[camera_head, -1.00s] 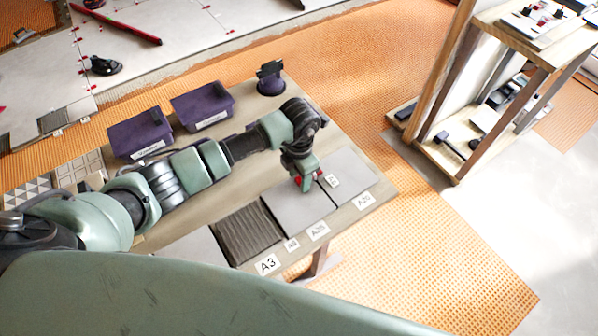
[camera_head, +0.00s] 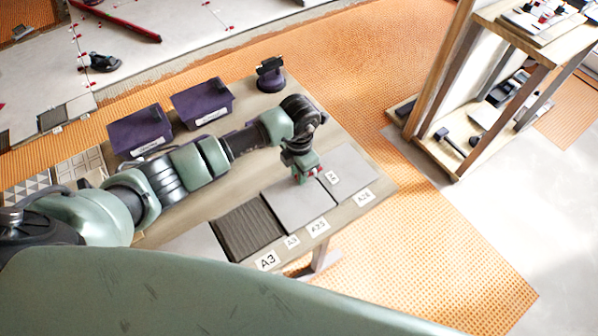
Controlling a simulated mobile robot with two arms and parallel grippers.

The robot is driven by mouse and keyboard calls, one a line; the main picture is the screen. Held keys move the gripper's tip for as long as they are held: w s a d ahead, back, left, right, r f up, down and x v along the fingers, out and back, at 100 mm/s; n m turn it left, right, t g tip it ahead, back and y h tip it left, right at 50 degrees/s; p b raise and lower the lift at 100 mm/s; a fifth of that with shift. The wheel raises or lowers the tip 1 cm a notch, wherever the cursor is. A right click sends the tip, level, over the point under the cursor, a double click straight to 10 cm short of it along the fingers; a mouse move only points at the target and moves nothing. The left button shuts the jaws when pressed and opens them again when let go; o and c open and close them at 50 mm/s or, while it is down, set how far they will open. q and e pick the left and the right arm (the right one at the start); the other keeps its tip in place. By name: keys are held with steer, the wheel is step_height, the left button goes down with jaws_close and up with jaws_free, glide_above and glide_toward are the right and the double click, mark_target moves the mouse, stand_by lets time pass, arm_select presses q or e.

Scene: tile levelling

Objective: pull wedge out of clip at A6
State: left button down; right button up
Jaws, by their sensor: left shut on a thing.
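My left gripper (camera_head: 304,179) reaches down to the seam between two grey tiles on the table. Bits of red, seemingly the wedge (camera_head: 314,172), show at its fingers, and it is shut on it. The clip under the fingers is hidden. A small white label (camera_head: 332,177) lies right beside the gripper; its text is too small to read surely. The left grey tile (camera_head: 296,210) and the right grey tile (camera_head: 348,166) lie flat on either side of the seam. My right gripper is not in view.
The table (camera_head: 236,178) also carries a dark ribbed tile (camera_head: 246,228), two purple bins (camera_head: 140,130) (camera_head: 202,103) and a dark round-based stand (camera_head: 270,75). White labels line its front edge. A wooden shelf (camera_head: 505,60) stands at right. Orange matting (camera_head: 440,235) surrounds the table.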

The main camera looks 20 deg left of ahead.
mark_target(282, 189)
arm_select(q)
steer(key=shift+s+a, duration=0.25)
steer(key=shift+s, duration=0.1)
steer(key=shift+s+a+p, duration=0.2)
steer(key=shift+p, duration=0.2)
steer(key=shift+s+a+r+p, duration=0.1)
steer(key=shift+s+a+p, duration=0.5)
steer(key=shift+s, duration=0.25)
steer(key=shift+s+a+p, duration=0.45)
steer(key=shift+s+a, duration=0.25)
steer(key=shift+s, duration=0.15)
step_height(282, 189, up, 6)
steer(key=p, duration=0.4)
steer(key=shift+p, duration=0.3)
